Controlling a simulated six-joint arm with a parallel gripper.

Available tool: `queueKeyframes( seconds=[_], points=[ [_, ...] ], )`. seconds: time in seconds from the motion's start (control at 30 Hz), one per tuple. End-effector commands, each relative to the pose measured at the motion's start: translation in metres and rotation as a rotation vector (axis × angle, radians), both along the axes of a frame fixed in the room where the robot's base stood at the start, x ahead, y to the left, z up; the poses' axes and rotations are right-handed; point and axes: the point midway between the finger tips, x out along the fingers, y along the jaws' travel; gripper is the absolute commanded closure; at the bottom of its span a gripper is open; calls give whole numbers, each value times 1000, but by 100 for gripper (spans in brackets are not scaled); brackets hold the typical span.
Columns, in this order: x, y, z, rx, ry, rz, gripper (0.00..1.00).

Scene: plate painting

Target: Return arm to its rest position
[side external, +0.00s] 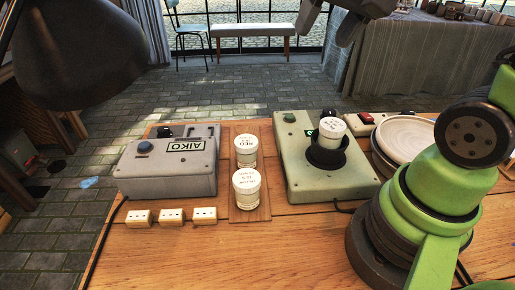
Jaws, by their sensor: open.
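My gripper (326,32) is at the top edge of the side view, high above and beyond the workbench. Its grey jaws are apart with nothing visible between them, and its upper part is cut off by the frame. My green arm stands at the right, and its upper links run out of view. A white lidded jar (332,127) sits tilted in the black cup of the pale green box (297,165). Two more white jars, a rear one (246,150) and a front one (247,190), stand upright on a wooden board (264,209).
A grey box marked AIKO (150,178) is at the left, with three small cream blocks (171,216) before it. Pale plates (408,137) and a red-switched box (365,118) are near my arm. A dark lamp shade (75,55) hangs upper left. The front bench (240,260) is clear.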

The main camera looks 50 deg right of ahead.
Motion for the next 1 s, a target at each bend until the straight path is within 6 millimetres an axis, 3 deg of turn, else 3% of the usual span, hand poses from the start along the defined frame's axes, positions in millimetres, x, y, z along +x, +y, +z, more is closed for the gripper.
queueKeyframes(
  seconds=[0.1, 0.33, 0.5, 1.0],
  points=[
    [-33, 32, 9, -16, -100, 145, 37],
    [-73, 61, 7, -25, -219, 315, 37],
    [-81, 65, 5, -26, -241, 349, 37],
    [-81, 65, 5, -26, -240, 347, 37]
  ],
)
